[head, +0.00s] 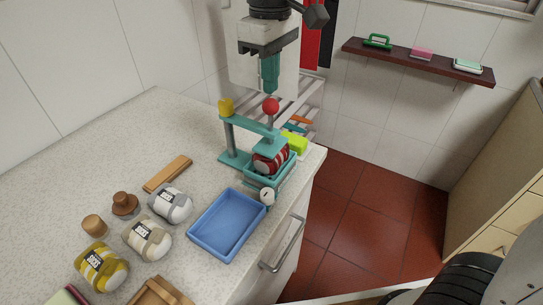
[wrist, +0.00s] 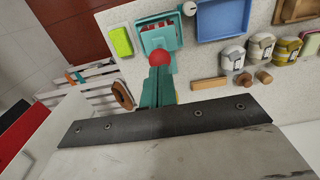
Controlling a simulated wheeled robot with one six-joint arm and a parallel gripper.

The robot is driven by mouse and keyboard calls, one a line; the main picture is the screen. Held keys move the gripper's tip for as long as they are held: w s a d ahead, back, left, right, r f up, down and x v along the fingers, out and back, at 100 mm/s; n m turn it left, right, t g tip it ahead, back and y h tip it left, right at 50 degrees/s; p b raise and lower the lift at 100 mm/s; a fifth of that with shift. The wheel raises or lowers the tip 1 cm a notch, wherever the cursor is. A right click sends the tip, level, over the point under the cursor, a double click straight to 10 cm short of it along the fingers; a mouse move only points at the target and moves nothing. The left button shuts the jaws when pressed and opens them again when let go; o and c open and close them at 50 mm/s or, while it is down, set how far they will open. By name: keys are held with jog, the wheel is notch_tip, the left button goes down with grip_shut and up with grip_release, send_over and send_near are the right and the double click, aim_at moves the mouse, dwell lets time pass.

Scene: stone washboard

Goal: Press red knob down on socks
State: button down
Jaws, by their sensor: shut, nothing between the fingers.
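The red knob (head: 270,105) is a ball on top of the teal press (head: 243,123) at the counter's right edge. My gripper (head: 269,92) points down just above it with its teal fingers together and empty. In the wrist view the red knob (wrist: 159,57) shows right at the fingertips (wrist: 158,70); I cannot tell whether they touch. Red-and-white socks (head: 268,163) sit in the press's lower tray, beneath its teal block. In the wrist view the socks are mostly hidden.
A yellow knob (head: 225,106) tops the press's left post. A blue tray (head: 227,224) lies in front, with several sock bundles (head: 147,238) and a wooden block (head: 168,174) to the left. A lime-green block (head: 295,142) is behind the press. A shelf (head: 418,61) hangs at right.

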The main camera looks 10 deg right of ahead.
aim_at(271, 100)
jog(key=shift+f, duration=0.15)
jog(key=shift+f, duration=1.1)
jog(key=shift+s+f, duration=0.1)
jog(key=shift+f, duration=0.15)
dwell(1.8)
dwell(0.5)
jog(key=shift+r, duration=2.95)
jog(key=s+d+f+m, duration=0.4)
jog(key=s+d+m, duration=0.1)
jog(key=s+d, duration=0.4)
jog(key=s+d+f+m+t, duration=0.1)
jog(key=s+d+f+m, duration=0.3)
jog(key=s+d, duration=0.6)
jog(key=shift+s+d+f+m, duration=0.15)
jog(key=shift+d+f+m, duration=0.25)
jog(key=shift+d+m, duration=0.45)
